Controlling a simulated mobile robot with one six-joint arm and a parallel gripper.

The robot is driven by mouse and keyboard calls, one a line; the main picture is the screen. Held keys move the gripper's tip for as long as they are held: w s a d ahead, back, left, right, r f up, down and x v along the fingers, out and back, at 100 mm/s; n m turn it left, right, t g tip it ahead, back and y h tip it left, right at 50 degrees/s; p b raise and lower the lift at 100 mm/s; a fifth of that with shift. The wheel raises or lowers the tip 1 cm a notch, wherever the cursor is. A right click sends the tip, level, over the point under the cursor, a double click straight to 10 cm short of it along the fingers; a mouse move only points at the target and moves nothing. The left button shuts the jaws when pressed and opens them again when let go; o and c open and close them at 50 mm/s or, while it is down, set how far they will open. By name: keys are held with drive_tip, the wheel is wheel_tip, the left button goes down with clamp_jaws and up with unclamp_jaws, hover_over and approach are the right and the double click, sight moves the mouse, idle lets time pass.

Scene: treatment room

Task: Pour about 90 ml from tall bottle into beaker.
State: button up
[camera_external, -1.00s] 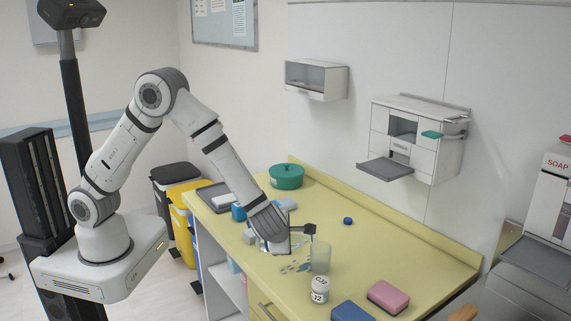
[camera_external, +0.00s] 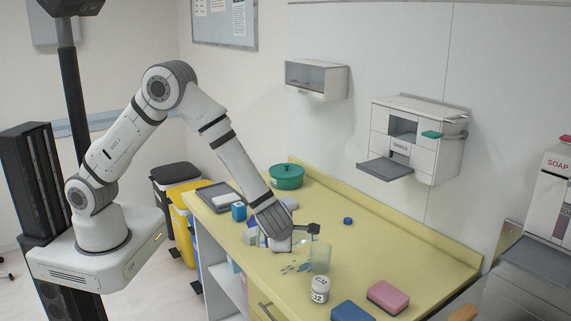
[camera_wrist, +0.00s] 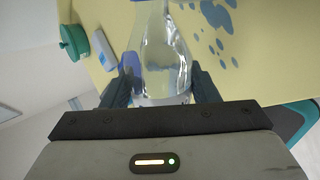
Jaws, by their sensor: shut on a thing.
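My gripper (camera_external: 284,238) is shut on a clear, glassy bottle (camera_wrist: 165,45), which lies between the two dark fingers in the wrist view. In the external view the bottle is mostly hidden by my gripper, so its exact tilt and liquid level are hard to tell. The beaker (camera_external: 321,257), clear and pale, stands upright on the yellow counter just right of my gripper. No stream is visible.
A white jar (camera_external: 319,291) stands in front of the beaker, near blue (camera_external: 352,312) and pink (camera_external: 388,297) blocks. A blue cap (camera_external: 347,221) lies behind. The counter's right side (camera_external: 420,258) is clear.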

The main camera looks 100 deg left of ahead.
drive_tip(key=shift+r+p, duration=0.25)
drive_tip(key=shift+p, duration=0.45)
drive_tip(key=shift+s+r+g+p, duration=0.1)
drive_tip(key=shift+s+g+p, duration=0.25)
drive_tip(key=shift+p, duration=0.15)
drive_tip(key=shift+r+m+g+p, duration=0.25)
drive_tip(key=shift+r+m+p, duration=0.05)
drive_tip(key=shift+p, duration=0.7)
idle(0.6)
drive_tip(key=shift+r+g, duration=0.15)
drive_tip(key=shift+g, duration=0.15)
idle(0.7)
